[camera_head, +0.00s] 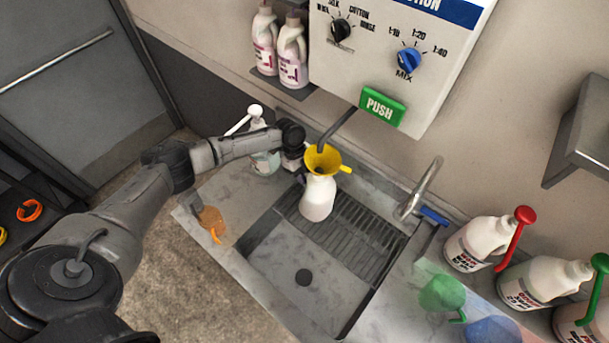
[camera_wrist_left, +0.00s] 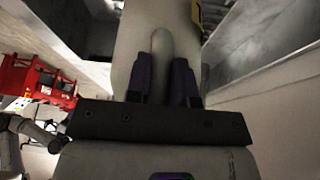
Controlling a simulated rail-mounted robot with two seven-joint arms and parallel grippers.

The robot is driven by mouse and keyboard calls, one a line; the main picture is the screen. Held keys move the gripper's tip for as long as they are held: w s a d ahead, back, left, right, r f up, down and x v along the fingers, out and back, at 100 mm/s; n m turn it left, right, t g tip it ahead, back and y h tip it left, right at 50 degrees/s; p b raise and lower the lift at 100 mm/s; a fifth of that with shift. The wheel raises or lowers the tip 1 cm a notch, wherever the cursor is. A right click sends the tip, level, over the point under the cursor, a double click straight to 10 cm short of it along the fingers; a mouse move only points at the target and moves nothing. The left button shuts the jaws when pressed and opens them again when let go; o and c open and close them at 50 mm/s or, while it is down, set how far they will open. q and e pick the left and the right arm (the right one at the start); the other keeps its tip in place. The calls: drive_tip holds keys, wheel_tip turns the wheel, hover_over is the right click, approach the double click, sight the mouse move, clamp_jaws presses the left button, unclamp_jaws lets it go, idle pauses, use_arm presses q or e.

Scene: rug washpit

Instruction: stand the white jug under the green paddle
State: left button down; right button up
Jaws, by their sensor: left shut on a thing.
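The white jug (camera_head: 318,197) is upright over the slatted rack in the sink, with a yellow funnel (camera_head: 323,160) in its mouth. The dark spout tube ends just above the funnel. The green PUSH paddle (camera_head: 382,106) is on the dispenser's lower edge, above and right of the jug. My left gripper (camera_wrist_left: 170,85) is shut on the jug's handle, as the left wrist view shows; in the head view its fingers are largely hidden behind the jug and funnel. I cannot tell whether the jug's base touches the rack. My right gripper is not in view.
The dispenser (camera_head: 400,50) hangs on the wall. Beside the sink (camera_head: 295,262) are a tap (camera_head: 420,190), an orange scoop (camera_head: 211,220) and a green scoop (camera_head: 442,293). A white bottle with a red pump (camera_head: 482,243) stands right. Another pump bottle (camera_head: 265,160) stands behind my left arm.

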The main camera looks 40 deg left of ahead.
use_arm(q)
drive_tip(key=shift+f, duration=0.75)
drive_tip(key=c, duration=1.4)
unclamp_jaws()
drive_tip(key=shift+f, duration=0.1)
drive_tip(key=shift+c, duration=0.2)
drive_tip(key=o, duration=0.4)
drive_tip(key=shift+o, duration=0.2)
